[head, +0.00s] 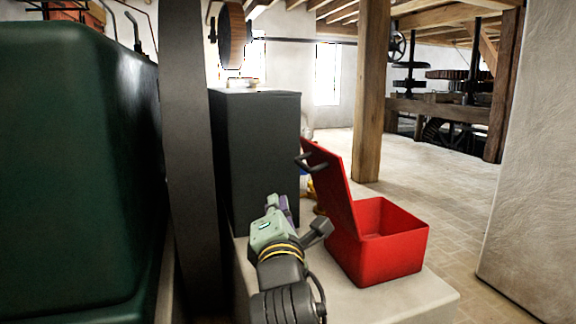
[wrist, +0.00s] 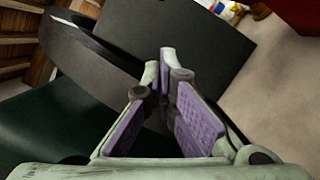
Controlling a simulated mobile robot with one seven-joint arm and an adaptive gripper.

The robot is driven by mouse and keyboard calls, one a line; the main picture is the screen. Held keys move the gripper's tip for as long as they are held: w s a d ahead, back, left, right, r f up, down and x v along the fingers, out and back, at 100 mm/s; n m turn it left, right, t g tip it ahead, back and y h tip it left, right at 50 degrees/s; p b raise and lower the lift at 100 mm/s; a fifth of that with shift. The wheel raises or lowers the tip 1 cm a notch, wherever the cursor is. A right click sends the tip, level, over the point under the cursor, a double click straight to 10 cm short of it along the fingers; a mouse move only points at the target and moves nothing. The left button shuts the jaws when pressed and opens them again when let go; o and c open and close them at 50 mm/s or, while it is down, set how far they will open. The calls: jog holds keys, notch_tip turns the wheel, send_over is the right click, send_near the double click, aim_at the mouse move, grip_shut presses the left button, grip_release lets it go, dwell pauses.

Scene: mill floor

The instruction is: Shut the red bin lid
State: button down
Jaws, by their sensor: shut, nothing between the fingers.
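The red bin (head: 392,256) stands on a pale block in the head view. Its red lid (head: 335,190) is open, hinged at the bin's left edge and tilted up and back to the left, with a dark handle (head: 312,162) near its top. My gripper (head: 282,203) is left of the lid and apart from it, partly hidden by my wrist. In the wrist view my gripper (wrist: 165,75) shows its purple pads, shut and empty. A red part of the bin or lid (wrist: 298,14) shows at that view's top right corner; I cannot tell which part.
A dark grey cabinet (head: 258,150) stands just behind my gripper. A dark post (head: 192,150) and a large green housing (head: 75,170) fill the left. The pale block's top (head: 405,300) is clear in front of the bin. A wooden post (head: 370,95) stands behind.

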jog(key=w+p, duration=0.1)
jog(key=p, duration=0.3)
jog(key=w+r+p, duration=0.1)
jog(key=p, duration=0.2)
jog(key=shift+a+p, duration=0.15)
jog(key=shift+p, duration=0.25)
jog(key=shift+w+p, duration=0.1)
jog(key=shift+p, duration=0.45)
jog(key=w+d+r+p, duration=0.1)
jog(key=w+d+r, duration=0.1)
jog(key=w, duration=0.3)
jog(key=shift+w+d+p, duration=0.4)
jog(key=shift+d, duration=0.05)
